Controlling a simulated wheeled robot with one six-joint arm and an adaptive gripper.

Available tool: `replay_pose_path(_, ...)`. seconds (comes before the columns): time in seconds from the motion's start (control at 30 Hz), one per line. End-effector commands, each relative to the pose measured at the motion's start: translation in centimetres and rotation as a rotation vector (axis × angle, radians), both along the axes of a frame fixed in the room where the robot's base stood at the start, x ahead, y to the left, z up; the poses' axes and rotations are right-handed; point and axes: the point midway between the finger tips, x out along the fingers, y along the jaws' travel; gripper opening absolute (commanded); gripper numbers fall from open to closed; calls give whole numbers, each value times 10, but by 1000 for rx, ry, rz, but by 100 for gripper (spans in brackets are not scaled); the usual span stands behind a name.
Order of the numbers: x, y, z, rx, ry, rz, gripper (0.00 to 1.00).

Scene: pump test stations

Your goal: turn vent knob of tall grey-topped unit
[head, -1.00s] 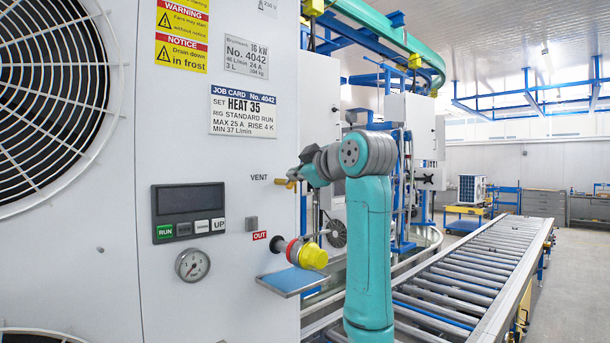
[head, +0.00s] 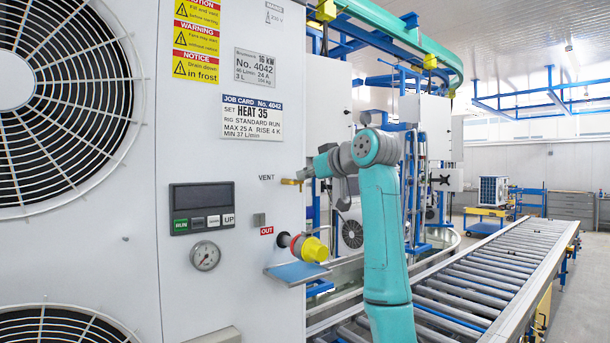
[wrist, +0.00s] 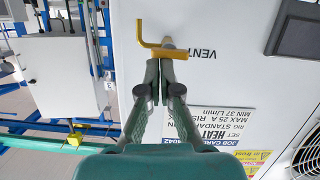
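The vent knob (head: 290,181) is a small brass fitting on the white front panel of the unit (head: 225,290), beside the printed word VENT. In the wrist view the brass knob (wrist: 173,53) shows a short crossbar and a thin bent pipe. My gripper (head: 303,176) is right at the knob in the head view. In the wrist view my gripper (wrist: 160,68) has its two fingers drawn close together, tips at the crossbar. The crossbar reaches out past the fingertips, and I see nothing clearly clamped between them. Whether the tips touch it is hard to tell. The unit's top is out of view.
Below the knob, a red-and-yellow connector (head: 309,247) sticks out above a small blue shelf (head: 297,272). A display panel (head: 202,207) and gauge (head: 205,256) are on the unit's front. A roller conveyor (head: 480,290) runs along the right.

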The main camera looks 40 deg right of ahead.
Motion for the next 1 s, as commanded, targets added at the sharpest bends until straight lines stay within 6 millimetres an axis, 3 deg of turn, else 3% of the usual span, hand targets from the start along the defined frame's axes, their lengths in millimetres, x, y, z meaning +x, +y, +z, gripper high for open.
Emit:
replay_pose_path(0.03, 2, -4, -12, 6, 26, -3, 0)
replay_pose_path(0.77, 3, -5, -13, 4, 27, -4, 0)
replay_pose_path(1.0, 4, 3, 7, 2, 20, -1, 0)
